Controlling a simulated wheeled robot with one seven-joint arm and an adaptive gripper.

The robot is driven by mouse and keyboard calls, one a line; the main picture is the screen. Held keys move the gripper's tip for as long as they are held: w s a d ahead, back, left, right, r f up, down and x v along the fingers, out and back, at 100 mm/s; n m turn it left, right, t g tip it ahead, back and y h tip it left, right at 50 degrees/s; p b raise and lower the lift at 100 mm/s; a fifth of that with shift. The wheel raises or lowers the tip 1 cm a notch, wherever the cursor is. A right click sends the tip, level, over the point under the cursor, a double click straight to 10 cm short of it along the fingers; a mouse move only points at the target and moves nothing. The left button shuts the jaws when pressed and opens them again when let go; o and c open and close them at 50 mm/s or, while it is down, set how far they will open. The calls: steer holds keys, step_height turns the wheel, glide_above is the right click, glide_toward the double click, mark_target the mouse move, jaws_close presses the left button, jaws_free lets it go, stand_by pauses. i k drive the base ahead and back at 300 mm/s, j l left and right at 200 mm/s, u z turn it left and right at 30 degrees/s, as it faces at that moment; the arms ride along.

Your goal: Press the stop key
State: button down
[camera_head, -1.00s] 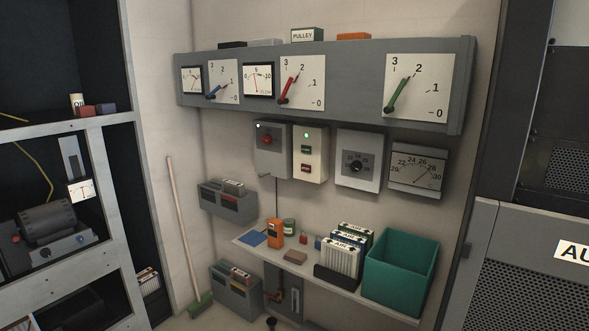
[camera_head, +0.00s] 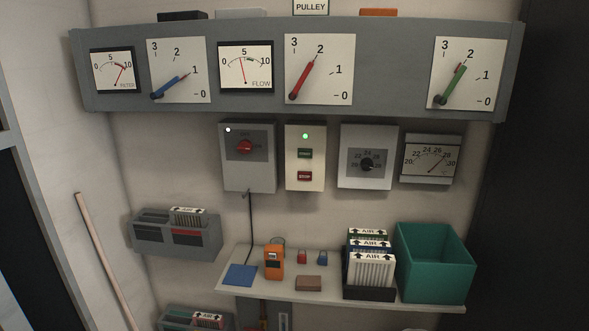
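The red stop key (camera_head: 305,176) is on a cream wall box (camera_head: 305,158), at its lower end. A dark green key (camera_head: 305,153) sits above it, and a small green lamp (camera_head: 305,136) at the top of the box is lit. The stop key's lettering is small but reads as STOP. The box hangs on the wall below the grey gauge panel and above the shelf. Nothing blocks the view of the box. My gripper is not in view.
A grey box with a red knob (camera_head: 245,147) is left of the cream box; a dial box (camera_head: 366,163) is to its right. Below, a shelf (camera_head: 330,288) holds an orange meter (camera_head: 274,262), air filters (camera_head: 370,270) and a teal bin (camera_head: 433,264). A long grey gauge panel (camera_head: 387,60) juts out above.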

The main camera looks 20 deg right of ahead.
mark_target(302, 175)
steer(key=i+j+z, duration=0.15)
steer(key=i+j, duration=0.2)
steer(key=i, duration=0.2)
steer(key=i+j+z, duration=0.15)
steer(key=i+j, duration=0.25)
steer(key=i, duration=0.2)
